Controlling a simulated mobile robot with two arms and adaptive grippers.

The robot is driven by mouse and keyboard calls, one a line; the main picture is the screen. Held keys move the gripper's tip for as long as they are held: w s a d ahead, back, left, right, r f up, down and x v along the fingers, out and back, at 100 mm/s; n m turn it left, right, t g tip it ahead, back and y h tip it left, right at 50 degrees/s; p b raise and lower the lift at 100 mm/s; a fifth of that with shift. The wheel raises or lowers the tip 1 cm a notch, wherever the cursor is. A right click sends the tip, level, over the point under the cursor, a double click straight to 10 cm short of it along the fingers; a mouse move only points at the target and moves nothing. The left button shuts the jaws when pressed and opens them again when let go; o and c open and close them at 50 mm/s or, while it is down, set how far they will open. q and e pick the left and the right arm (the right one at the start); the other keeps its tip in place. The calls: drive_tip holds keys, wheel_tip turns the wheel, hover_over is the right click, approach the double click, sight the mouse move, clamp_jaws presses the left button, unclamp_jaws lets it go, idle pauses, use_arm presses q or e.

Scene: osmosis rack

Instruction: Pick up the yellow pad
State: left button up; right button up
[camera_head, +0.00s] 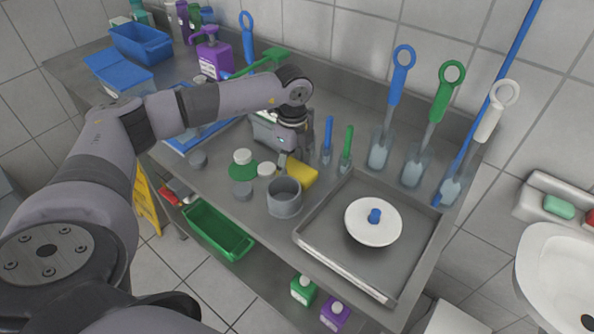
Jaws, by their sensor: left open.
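The yellow pad (301,173) lies on the steel counter (240,212), just behind a grey cup-shaped container (284,198). The container and the gripper cover part of it. My left gripper (287,160) points down from above at the pad's left end, close to it. Its jaws are open, and I cannot tell whether a finger touches the pad. My right gripper does not show.
A steel tray (325,262) with a white lid (372,222) is at the right. Small round jars (243,190) stand left of the pad. Brushes (327,140) and scoops (381,145) stand behind. A blue tray (183,147) is at the left.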

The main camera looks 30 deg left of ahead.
sight(294, 167)
use_arm(q)
drive_tip(key=shift+c, duration=0.4)
drive_tip(key=c, duration=0.5)
drive_tip(key=shift+r, duration=0.1)
drive_tip(key=shift+r, duration=0.5)
drive_tip(key=shift+r+b, duration=1)
drive_tip(key=shift+r, duration=8.5)
